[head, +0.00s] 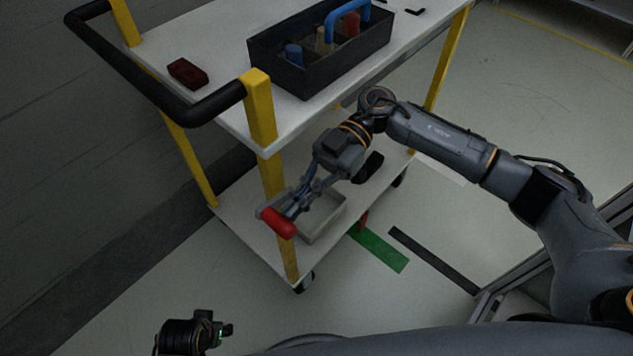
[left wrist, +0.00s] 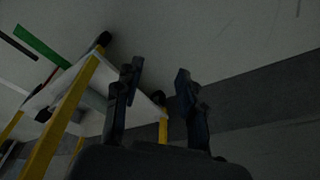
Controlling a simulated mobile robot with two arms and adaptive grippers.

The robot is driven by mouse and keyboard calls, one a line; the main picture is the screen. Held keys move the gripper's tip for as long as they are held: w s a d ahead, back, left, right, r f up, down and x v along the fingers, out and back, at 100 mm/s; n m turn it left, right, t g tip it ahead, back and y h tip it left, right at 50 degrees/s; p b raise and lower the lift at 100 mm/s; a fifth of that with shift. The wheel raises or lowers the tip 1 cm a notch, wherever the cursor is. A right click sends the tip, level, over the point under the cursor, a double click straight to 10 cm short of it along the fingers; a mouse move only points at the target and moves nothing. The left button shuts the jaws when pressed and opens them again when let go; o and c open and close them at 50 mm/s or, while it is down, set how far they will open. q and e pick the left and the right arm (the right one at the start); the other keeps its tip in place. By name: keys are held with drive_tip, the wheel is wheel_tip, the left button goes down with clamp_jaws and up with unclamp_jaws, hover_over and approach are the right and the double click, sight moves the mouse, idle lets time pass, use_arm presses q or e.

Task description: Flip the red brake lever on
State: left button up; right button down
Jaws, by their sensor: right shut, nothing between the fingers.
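The red brake lever (head: 278,222) is a rounded red handle beside the cart's near yellow post, low down near the lower shelf. My right gripper (head: 293,207) reaches in from the right with its fingers shut and empty. Its fingertips are right at the lever's upper right side; I cannot tell whether they touch it. My left gripper (left wrist: 158,88) is open and empty in the left wrist view, with its two dark fingers apart and pointing at the floor near the cart.
The cart's top shelf (head: 222,110) holds a dark toolbox (head: 325,72) with a blue handle and a dark red block (head: 187,73). A grey bin (head: 322,222) sits on the lower shelf. Yellow posts and a black push handle (head: 140,82) bound the cart. Floor in front is clear.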

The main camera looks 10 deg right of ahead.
drive_tip(key=shift+s+a+p, duration=0.1)
drive_tip(key=shift+s+p, duration=0.05)
drive_tip(key=shift+p, duration=0.3)
use_arm(q)
drive_tip(key=shift+s+f, duration=0.25)
drive_tip(key=shift+f, duration=0.55)
drive_tip(key=shift+s+f, duration=0.3)
drive_tip(key=shift+f, duration=0.5)
drive_tip(key=shift+s+f, duration=0.25)
drive_tip(key=shift+f, duration=0.55)
drive_tip(key=shift+s+a+f+g, duration=0.1)
drive_tip(key=shift+s+f+g, duration=0.25)
drive_tip(key=shift+f, duration=0.15)
use_arm(e)
drive_tip(key=shift+s+a+f, duration=0.1)
use_arm(q)
drive_tip(key=shift+w+p, duration=0.2)
drive_tip(key=shift+p, duration=0.1)
drive_tip(key=shift+s+f, duration=0.2)
drive_tip(key=shift+s, duration=0.05)
drive_tip(key=shift+w, duration=0.1)
use_arm(e)
drive_tip(key=v, duration=1.2)
idle(0.5)
